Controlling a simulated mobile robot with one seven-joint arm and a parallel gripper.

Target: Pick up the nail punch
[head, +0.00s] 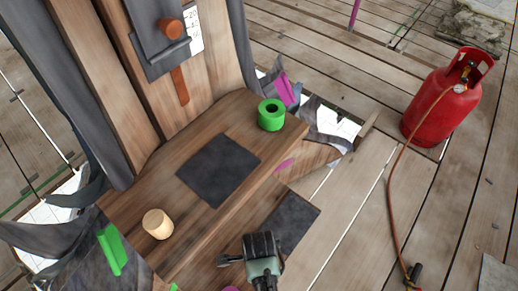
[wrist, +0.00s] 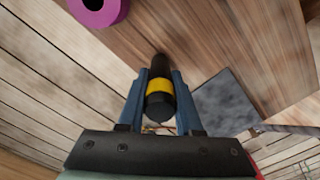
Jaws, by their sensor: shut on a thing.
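The nail punch (wrist: 160,88), a black cylinder with a yellow band, sits between the two blue fingers of my gripper (wrist: 161,76) in the wrist view. The fingers are shut on it, one on each side. Its near end faces the camera; its far end is dark, and I cannot tell whether it touches the wood behind. In the head view my gripper (head: 262,246) is at the bottom centre, over the front of the wooden step. The punch cannot be made out clearly there.
A green roll (head: 271,115) and a pale wooden cylinder (head: 158,224) stand on the step, with a dark square (head: 218,169) between them. A magenta roll (wrist: 98,12) is at the wrist view's top left. A red gas cylinder (head: 440,105) with a hose stands at right.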

